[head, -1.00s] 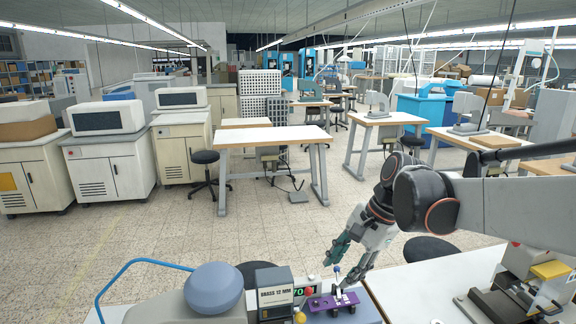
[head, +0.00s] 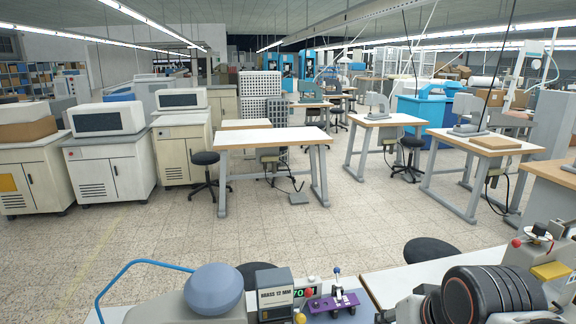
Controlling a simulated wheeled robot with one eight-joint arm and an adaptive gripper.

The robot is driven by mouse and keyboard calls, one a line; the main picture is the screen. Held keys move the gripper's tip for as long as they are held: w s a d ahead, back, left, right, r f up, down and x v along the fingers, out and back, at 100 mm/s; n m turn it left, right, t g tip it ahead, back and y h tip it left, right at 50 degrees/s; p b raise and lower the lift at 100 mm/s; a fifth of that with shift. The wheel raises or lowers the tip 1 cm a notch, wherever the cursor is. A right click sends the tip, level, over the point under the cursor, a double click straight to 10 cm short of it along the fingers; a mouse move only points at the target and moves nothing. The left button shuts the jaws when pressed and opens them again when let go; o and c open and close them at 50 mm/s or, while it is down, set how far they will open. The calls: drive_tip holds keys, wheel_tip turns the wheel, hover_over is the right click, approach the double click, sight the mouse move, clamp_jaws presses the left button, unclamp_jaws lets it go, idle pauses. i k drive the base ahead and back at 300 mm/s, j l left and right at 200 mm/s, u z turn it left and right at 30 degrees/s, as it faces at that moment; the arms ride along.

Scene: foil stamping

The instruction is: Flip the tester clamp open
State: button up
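The tester at the bottom centre of the head view has a purple plate (head: 333,304) with small metal parts on it. A clamp lever with a blue knob (head: 337,270) stands upright over the plate. A red knob (head: 308,292) is just left of it. The clamp's jaw is too small to make out. My arm is folded low at the bottom right, with its dark ribbed joint in front. I cannot make out my gripper's fingers; they seem to be below or behind the arm, outside the picture. Nothing of mine visibly touches the lever.
A blue-grey rounded pad (head: 213,290) and a blue curved tube (head: 140,263) are further left. A bench machine (head: 545,255) stands at the right. White tabletop (head: 400,280) is partly clear.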

sight(337, 286)
drive_tip(key=l+u, duration=0.3)
drive_tip(key=k+l+u, duration=0.15)
drive_tip(key=l+u, duration=0.15)
drive_tip(key=k+l+u, duration=0.15)
drive_tip(key=l+u, duration=0.15)
